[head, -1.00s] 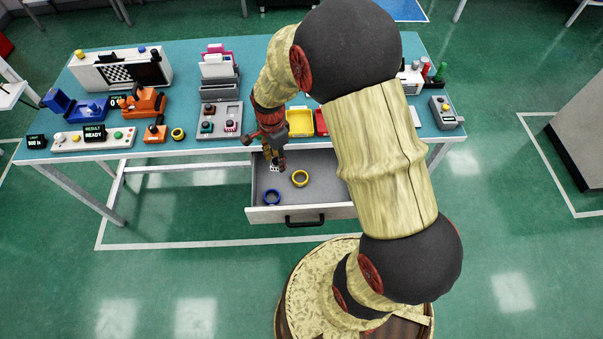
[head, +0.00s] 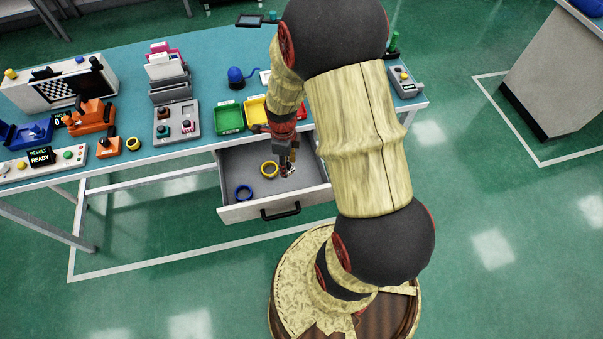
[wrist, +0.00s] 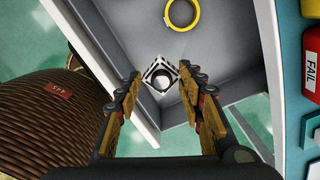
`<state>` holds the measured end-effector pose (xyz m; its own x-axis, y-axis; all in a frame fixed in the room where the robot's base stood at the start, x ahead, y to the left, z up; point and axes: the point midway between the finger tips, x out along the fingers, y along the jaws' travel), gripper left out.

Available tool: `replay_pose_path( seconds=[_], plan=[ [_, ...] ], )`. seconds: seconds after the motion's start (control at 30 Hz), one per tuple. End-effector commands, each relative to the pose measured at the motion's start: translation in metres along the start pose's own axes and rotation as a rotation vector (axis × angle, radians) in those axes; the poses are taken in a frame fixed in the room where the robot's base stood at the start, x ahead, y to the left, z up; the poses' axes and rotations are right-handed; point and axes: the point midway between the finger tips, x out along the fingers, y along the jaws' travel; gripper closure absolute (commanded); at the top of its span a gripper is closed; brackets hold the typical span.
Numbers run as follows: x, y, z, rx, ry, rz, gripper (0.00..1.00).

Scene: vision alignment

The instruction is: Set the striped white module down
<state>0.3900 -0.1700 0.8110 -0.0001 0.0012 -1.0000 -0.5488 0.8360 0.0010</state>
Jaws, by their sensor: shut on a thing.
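The striped white module (wrist: 161,75) has black and white bands and a dark round centre. It sits between the fingertips of my gripper (wrist: 160,82) in the wrist view, and my gripper is shut on it. In the head view the module (head: 289,171) is small and partly hidden under my gripper (head: 287,163). Both are over the right part of the open grey drawer (head: 230,213). I cannot tell whether the module touches the drawer floor.
Green (head: 230,118), yellow (head: 256,111) and red bins stand on the table above the drawer. The red bin (wrist: 312,60) bears a FAIL label. The drawer's front left floor is clear.

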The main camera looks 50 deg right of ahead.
Motion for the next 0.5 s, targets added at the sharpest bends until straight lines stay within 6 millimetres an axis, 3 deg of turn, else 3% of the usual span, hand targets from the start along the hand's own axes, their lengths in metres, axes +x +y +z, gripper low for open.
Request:
replay_pose_path(
  seconds=[0.07, 0.23, 0.5],
  plan=[
    [0.011, -0.009, -0.017, 0.008, 0.000, 0.001, 0.91],
    [0.042, -0.021, -0.037, 0.004, 0.001, 0.002, 0.91],
    [0.059, -0.028, -0.051, -0.002, 0.000, 0.000, 0.91]
  ],
)
